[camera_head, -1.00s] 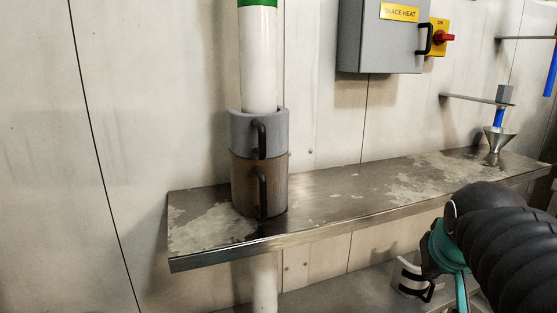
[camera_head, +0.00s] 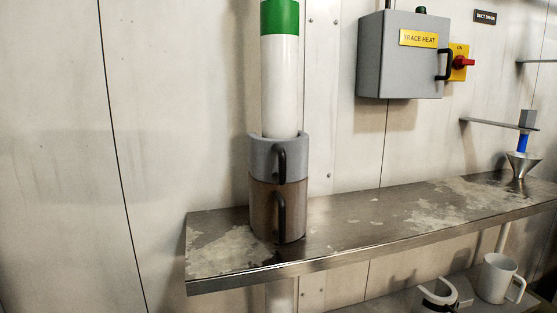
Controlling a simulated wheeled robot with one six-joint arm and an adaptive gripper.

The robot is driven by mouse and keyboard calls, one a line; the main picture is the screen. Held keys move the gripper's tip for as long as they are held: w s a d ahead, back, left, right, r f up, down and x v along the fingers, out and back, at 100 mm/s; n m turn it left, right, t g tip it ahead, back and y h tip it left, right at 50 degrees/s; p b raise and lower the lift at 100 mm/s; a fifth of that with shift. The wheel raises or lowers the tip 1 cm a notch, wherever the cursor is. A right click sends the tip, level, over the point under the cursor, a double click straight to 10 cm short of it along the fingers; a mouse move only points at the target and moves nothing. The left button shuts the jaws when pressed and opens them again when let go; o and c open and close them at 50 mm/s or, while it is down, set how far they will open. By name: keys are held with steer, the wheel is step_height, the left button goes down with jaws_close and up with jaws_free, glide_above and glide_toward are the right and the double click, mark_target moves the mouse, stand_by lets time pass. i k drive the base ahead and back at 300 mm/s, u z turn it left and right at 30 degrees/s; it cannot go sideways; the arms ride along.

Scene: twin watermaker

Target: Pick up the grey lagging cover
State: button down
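The grey lagging cover (camera_head: 274,158) is a curved shell with a black upright handle (camera_head: 281,164) on its front. It sits around the white pipe (camera_head: 280,85), which has a green band at the top. It rests on top of a brown cover (camera_head: 266,208) of like shape with its own black handle, which stands on the metal shelf (camera_head: 350,223). The back of the grey cover is hidden by the pipe and its own wall. My gripper is not in view.
A grey box labelled "TRACE HEAT" (camera_head: 398,62) with a red and yellow switch (camera_head: 460,62) hangs on the wall to the right. A metal funnel (camera_head: 522,164) is at the shelf's right. Below are a white mug-like piece (camera_head: 496,278) and a white curved piece (camera_head: 438,292).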

mark_target(281, 162)
steer(key=u, duration=2.05)
steer(key=k, duration=0.95)
steer(key=z, duration=1.3)
